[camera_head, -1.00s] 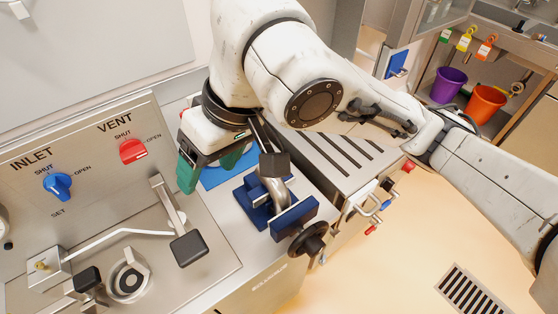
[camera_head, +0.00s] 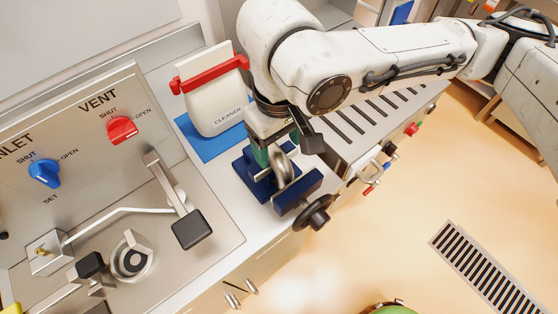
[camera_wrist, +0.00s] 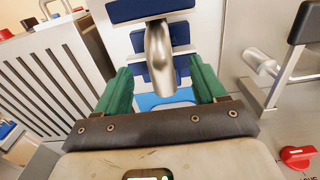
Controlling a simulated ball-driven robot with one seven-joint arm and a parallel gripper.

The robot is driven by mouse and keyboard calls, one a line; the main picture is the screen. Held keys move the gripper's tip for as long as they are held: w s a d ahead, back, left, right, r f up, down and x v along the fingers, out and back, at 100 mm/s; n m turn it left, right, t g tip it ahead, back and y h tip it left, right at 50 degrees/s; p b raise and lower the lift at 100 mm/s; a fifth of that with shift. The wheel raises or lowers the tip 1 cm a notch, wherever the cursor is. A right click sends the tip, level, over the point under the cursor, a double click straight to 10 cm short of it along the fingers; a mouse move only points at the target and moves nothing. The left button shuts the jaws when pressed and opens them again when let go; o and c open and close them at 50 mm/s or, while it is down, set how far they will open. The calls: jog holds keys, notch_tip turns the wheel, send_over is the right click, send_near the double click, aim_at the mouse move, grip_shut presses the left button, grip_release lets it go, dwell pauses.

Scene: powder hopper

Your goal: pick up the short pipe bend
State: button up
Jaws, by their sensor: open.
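The short pipe bend (camera_head: 282,168) is a curved silver metal tube. It stands in a blue vise (camera_head: 295,191) on the counter, between the vise's jaws. In the wrist view the bend (camera_wrist: 159,52) comes out past the blue jaws (camera_wrist: 127,11), its free end towards my gripper. My gripper (camera_head: 277,148) has green fingers and is open. It is just above the vise, pointing down. In the wrist view one green finger is on each side of the bend's end, with a gap on both sides. I cannot tell how far down the fingers reach along the bend.
A white cleaner pack (camera_head: 213,100) with a red clip stands on a blue mat (camera_head: 196,140) left of my gripper. The vise's black handwheel (camera_head: 316,212) sticks out at the counter's front. A panel with a blue knob (camera_head: 44,173) and red knob (camera_head: 122,130) is at left.

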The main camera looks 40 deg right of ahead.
aim_at(279, 154)
jog(key=shift+f, duration=2.3)
jog(key=shift+w, duration=0.1)
jog(key=c, duration=1.2)
